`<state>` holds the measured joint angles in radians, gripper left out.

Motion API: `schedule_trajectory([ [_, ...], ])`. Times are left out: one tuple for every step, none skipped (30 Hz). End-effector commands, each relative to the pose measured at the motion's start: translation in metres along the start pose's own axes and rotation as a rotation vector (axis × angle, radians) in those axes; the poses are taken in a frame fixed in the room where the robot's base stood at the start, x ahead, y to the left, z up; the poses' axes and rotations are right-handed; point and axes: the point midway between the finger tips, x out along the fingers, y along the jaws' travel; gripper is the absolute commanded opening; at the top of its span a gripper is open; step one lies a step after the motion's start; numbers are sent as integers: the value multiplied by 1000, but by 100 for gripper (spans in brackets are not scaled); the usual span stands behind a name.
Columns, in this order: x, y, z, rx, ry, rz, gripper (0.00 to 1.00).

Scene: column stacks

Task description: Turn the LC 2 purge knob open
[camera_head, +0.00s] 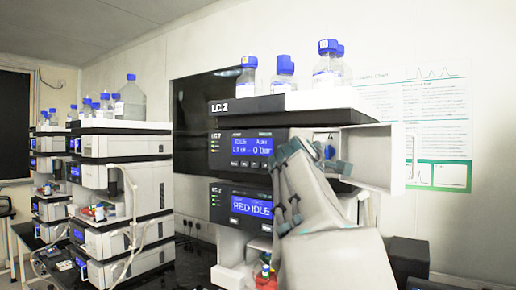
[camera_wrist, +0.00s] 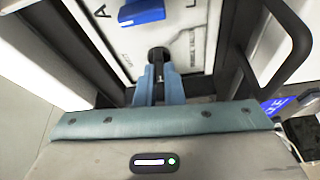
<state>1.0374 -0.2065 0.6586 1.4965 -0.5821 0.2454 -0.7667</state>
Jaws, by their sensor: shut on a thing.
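The LC 2 stack (camera_head: 285,105) stands in the middle of the head view, with its name on the dark top front. Its upper module (camera_head: 240,150) shows a lit display. In the wrist view, a small black round knob (camera_wrist: 158,54) sits on a white panel (camera_wrist: 190,50). My gripper (camera_wrist: 158,88) is shut on this black knob, its two blue-grey fingers on either side of a dark stem. In the head view my grey arm covers the knob and most of the fingers. The knob's turn angle cannot be told.
A white open compartment wall (camera_head: 385,160) stands right of my arm. A blue part (camera_wrist: 141,12) sits above the knob. A black curved bar (camera_wrist: 285,50) runs close by on the right. Bottles (camera_head: 328,65) stand on top. Another stack (camera_head: 120,190) is at left.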

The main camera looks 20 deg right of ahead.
Motion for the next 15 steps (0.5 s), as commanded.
schedule_trajectory([
  [0,-1,0,-10,0,-9,0],
  [0,-1,0,-15,-1,-11,0],
  [0,-1,1,-22,-3,-14,0],
  [0,-1,1,-27,-3,-16,0],
  [0,-1,1,-31,-2,-17,0],
  [0,-1,1,-36,-3,-19,0],
  [0,-2,1,-38,-3,-20,0],
  [0,-2,1,-40,-3,-21,0],
  [0,-2,1,-41,-4,-22,0],
  [1,-2,2,-42,-4,-22,0],
  [1,-2,2,-43,-4,-22,0],
  [1,-2,2,-43,-4,-22,0],
  [1,-2,2,-43,-5,-23,0],
  [1,-2,2,-43,-5,-23,0],
  [1,-2,2,-43,-5,-23,0],
])
